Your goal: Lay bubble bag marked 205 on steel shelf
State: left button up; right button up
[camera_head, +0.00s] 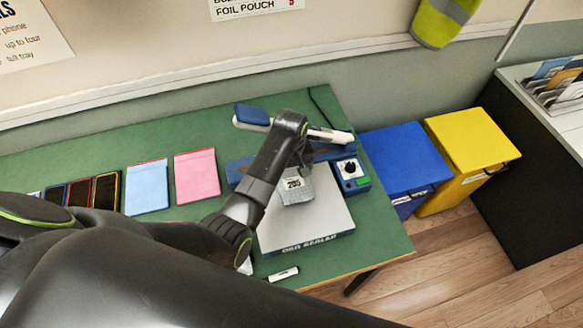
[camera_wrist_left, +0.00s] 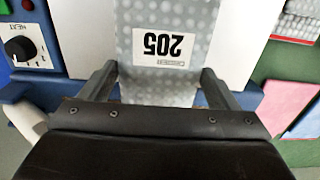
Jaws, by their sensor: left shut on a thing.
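The bubble bag marked 205 (camera_head: 297,190) is a grey, dimpled pouch with a white label. It also shows in the left wrist view (camera_wrist_left: 165,72), its label upside down. My left gripper (camera_head: 304,164) is shut on the bag, with one finger on each side of it in the left wrist view (camera_wrist_left: 158,88). The bag is over the pale steel shelf (camera_head: 310,222) at the front of the blue bag sealer. I cannot tell whether it touches the shelf. The shelf also shows beside the bag in the left wrist view (camera_wrist_left: 88,35). My right gripper is not in view.
The sealer's control box (camera_head: 351,174) with its knob stands right of the shelf. Its white bar (camera_head: 330,135) lies behind. A pink pouch (camera_head: 197,176), a blue pouch (camera_head: 147,187) and several phones lie left. Blue (camera_head: 398,155) and yellow (camera_head: 470,150) bins stand beyond the table's right edge.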

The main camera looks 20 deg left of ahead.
pick_arm(q)
jog(key=shift+s, duration=0.1)
jog(key=shift+a+f, duration=0.1)
jog(key=shift+a, duration=0.05)
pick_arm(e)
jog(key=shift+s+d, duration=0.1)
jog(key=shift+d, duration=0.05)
pick_arm(q)
jog(key=shift+d, duration=0.2)
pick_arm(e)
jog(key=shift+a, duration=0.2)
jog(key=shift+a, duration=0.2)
pick_arm(q)
jog(key=shift+a, duration=0.1)
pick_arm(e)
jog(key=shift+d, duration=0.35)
pick_arm(q)
jog(key=shift+f+b, duration=0.45)
jog(key=shift+f, duration=0.55)
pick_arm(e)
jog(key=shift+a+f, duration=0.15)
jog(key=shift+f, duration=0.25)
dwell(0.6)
pick_arm(q)
jog(key=o, duration=1.1)
